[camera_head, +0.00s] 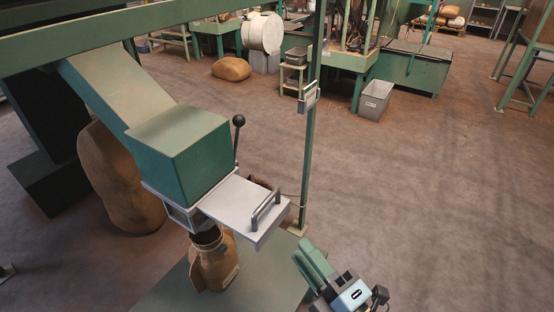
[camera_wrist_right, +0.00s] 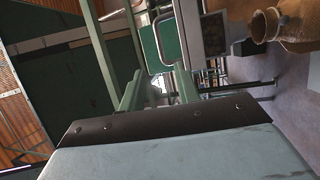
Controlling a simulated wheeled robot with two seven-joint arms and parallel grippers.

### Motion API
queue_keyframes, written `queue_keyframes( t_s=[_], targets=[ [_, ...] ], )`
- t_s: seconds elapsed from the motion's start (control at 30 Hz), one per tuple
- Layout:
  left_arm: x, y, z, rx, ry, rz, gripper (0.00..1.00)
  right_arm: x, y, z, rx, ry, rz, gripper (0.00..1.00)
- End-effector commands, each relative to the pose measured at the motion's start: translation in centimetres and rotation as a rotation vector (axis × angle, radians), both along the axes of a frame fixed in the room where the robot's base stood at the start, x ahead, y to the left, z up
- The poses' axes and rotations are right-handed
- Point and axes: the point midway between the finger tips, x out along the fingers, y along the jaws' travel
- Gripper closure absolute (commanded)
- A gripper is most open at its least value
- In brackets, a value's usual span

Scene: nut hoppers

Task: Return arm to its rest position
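My right gripper (camera_head: 309,254) is at the bottom of the head view, right of the green table that holds the sack. Its two green fingers also show in the right wrist view (camera_wrist_right: 158,88), spread apart with nothing seen between them. The gripper is clear of the hopper (camera_head: 182,150) and its pale slide gate (camera_head: 232,203). A brown sack (camera_head: 212,265) stands upright under the hopper spout, apart from the gripper. A brown sack also shows at the upper right of the wrist view (camera_wrist_right: 297,25). My left gripper is not in view.
A green post (camera_head: 312,120) with a small box rises behind the table (camera_head: 262,288). The slide gate's handle (camera_head: 265,210) and a black-knobbed lever (camera_head: 238,122) stick out from the hopper. A large sack (camera_head: 118,180) stands at left. The floor at right is open; a grey bin (camera_head: 374,101) stands farther back.

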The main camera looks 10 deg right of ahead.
Motion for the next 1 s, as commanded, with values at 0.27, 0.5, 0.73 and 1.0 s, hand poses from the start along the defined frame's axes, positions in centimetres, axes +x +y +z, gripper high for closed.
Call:
queue_keyframes(
  t_s=[0.27, 0.5, 0.73, 1.0],
  targets=[
    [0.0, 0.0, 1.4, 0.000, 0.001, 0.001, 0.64, 0.8, -0.5, -4.1, 0.052, 0.152, -0.015, 0.68],
    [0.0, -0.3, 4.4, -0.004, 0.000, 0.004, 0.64, 0.4, -2.7, -15.2, 0.212, 0.548, -0.108, 0.68],
    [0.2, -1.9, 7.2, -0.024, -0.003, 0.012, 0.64, -3.6, -5.8, -25.1, 0.383, 0.915, -0.280, 0.68],
    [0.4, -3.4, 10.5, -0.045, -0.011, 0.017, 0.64, -12.5, -9.7, -33.8, 0.582, 1.297, -0.578, 0.68]
  ],
)
